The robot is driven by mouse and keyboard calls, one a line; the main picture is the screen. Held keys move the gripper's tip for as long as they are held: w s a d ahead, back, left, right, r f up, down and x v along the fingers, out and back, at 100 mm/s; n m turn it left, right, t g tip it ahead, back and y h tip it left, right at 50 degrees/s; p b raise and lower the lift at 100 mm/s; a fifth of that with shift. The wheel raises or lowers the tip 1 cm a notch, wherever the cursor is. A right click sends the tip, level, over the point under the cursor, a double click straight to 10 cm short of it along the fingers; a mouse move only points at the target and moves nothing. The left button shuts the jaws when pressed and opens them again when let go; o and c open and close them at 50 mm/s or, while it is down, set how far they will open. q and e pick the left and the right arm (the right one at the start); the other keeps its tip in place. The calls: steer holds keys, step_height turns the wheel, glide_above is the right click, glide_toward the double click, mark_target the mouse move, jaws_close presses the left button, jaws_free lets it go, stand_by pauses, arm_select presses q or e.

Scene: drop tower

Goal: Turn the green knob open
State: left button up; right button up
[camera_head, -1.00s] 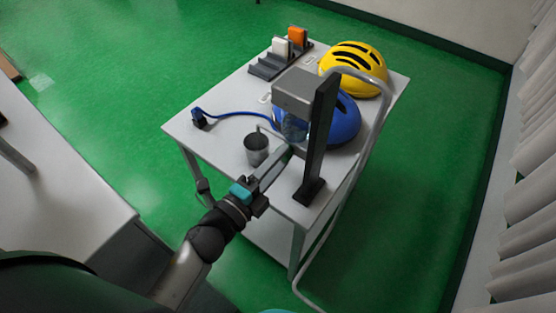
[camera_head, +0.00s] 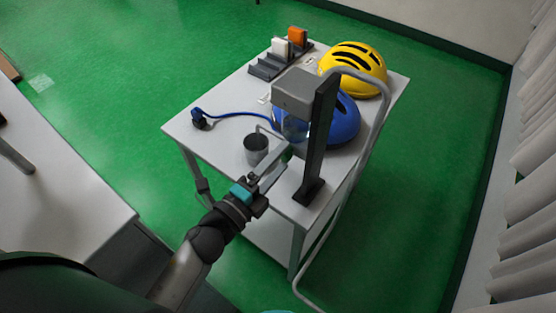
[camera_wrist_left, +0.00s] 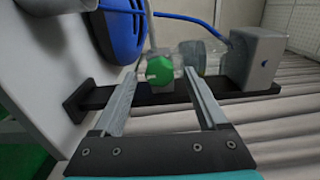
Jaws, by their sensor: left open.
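The green knob (camera_wrist_left: 159,70) shows in the left wrist view, on the valve body below the clear bottle (camera_wrist_left: 198,56) on the dark post (camera_wrist_left: 160,94). My left gripper (camera_wrist_left: 160,76) is open, with one finger on each side of the knob in that view. Contact with the knob cannot be made out. In the head view my left gripper (camera_head: 277,170) reaches in from the lower left, close to the dark post (camera_head: 319,140); the knob is mostly hidden there. My right gripper is not in view.
A metal cup (camera_head: 256,150) stands on the white table (camera_head: 225,150) close to the left gripper. Blue (camera_head: 343,124) and yellow (camera_head: 358,66) helmets lie behind the post. Bare tabletop shows left of the cup.

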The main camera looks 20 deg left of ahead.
arm_select(q)
steer(key=v, duration=0.7)
steer(key=shift+s+b, duration=0.25)
steer(key=shift+b, duration=0.1)
steer(key=shift+w+r, duration=0.1)
stand_by(0.3)
